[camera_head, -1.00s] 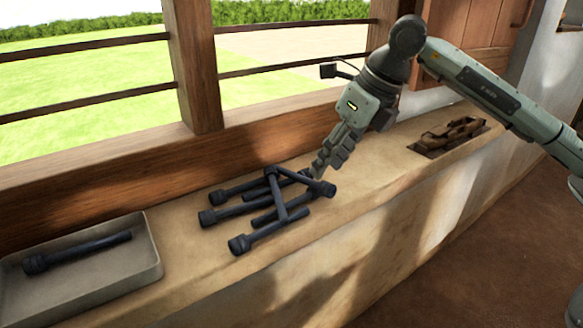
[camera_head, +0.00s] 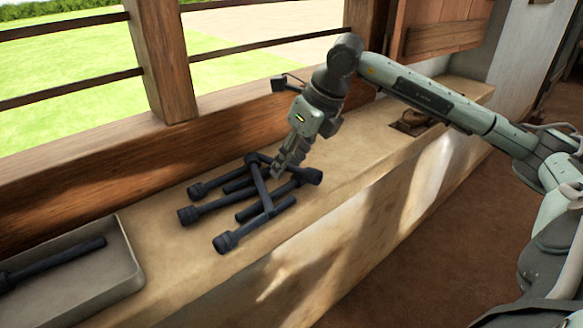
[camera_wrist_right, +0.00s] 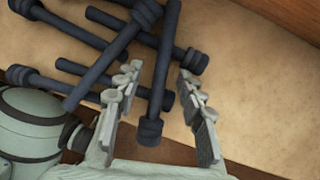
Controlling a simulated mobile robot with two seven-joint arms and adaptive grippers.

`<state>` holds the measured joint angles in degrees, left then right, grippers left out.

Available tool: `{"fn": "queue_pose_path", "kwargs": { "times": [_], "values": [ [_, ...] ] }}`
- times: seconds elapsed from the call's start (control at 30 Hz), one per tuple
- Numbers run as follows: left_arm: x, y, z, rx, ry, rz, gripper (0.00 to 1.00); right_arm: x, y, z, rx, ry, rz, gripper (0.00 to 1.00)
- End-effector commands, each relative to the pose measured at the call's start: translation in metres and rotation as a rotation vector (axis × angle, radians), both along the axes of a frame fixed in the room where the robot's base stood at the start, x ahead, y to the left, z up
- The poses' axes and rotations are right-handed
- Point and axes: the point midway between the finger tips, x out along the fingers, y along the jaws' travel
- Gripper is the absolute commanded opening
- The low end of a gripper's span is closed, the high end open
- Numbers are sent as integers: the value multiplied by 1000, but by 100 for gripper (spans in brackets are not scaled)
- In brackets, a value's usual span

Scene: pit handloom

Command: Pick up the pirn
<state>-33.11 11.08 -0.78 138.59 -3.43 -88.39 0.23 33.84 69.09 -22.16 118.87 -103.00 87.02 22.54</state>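Several dark navy pirns (camera_head: 205,209), rods with a thick ringed head, lie crossed in a loose pile on the ledge. My right gripper (camera_head: 281,170) is low over the right part of the pile, pointing down. In the right wrist view my right gripper (camera_wrist_right: 159,76) is open, one grey finger on each side of a pirn (camera_wrist_right: 165,62), with a gap visible on its right. I cannot tell whether the left finger touches it. Other pirns (camera_wrist_right: 105,67) lie crossed close to the left finger. My left gripper is not in view.
A grey tray (camera_head: 122,262) with one pirn (camera_head: 50,265) stands on the ledge at the left. The clay ledge (camera_head: 345,165) is bare right of the pile. A recess (camera_head: 412,122) with brown items lies farther right. A wooden window frame (camera_head: 160,60) rises behind.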

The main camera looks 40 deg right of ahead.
Motion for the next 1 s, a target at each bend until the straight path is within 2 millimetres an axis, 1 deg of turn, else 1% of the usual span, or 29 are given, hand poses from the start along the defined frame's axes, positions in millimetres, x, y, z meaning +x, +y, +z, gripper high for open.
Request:
{"fn": "queue_pose_path", "kwargs": {
  "times": [0.13, 0.17, 0.47, 0.8, 0.93, 1.0],
  "values": [
    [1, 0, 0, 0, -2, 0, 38, 0, 0, 0, 0, 0, 0, 39],
    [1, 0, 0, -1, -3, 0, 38, 0, 0, 0, 0, 0, 0, 38],
    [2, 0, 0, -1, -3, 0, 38, 0, 0, 1, 0, -1, 0, 1],
    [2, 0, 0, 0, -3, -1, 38, 0, 0, 2, 1, -2, 0, 0],
    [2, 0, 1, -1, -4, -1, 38, 1, 0, 11, 1, -4, 0, 0],
    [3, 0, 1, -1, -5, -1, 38, 1, 0, 19, 1, -5, 0, 0]
  ]
}}
